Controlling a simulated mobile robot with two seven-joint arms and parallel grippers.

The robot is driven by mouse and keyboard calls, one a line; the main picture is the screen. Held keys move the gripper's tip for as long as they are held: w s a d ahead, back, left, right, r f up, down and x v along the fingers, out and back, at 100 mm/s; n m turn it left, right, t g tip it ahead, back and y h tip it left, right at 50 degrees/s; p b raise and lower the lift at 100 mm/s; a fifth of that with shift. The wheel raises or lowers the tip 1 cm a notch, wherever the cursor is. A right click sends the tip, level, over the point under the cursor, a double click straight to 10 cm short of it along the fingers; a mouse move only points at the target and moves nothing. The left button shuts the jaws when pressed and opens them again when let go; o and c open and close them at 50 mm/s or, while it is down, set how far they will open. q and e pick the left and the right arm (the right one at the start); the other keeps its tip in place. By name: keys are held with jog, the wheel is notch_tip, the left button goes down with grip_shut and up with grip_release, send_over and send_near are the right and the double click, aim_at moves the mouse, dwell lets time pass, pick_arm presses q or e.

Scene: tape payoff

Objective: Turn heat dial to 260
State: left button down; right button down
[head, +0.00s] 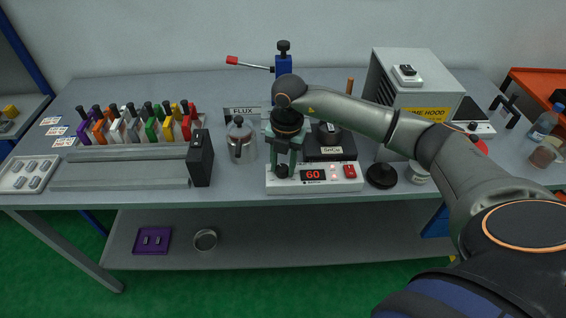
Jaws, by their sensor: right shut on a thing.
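A white heater unit (318,187) stands at the front edge of the bench. Its red display (313,175) reads 60. A dark heat dial (282,172) sits at the left end of its front panel, and a red switch (349,171) at the right end. My right gripper (282,163) points down over the left end of the unit and is shut on the dial. The fingers partly hide the dial, so its pointer cannot be made out. My left gripper is not in view.
A black pot labelled SnCu (331,151) sits on the heater. A metal flask (241,140) and a black box (200,158) stand to the left. A round black lid (382,176) lies to the right. A fume hood (413,85) stands behind my right arm.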

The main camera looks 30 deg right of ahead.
aim_at(286, 169)
dwell(0.3)
jog(key=shift+c, duration=2.3)
grip_release()
notch_tip(286, 169, up, 13)
jog(key=b, duration=0.1)
jog(key=shift+s+d+f, duration=0.2)
jog(key=shift+s+d, duration=0.05)
jog(key=shift+s, duration=0.05)
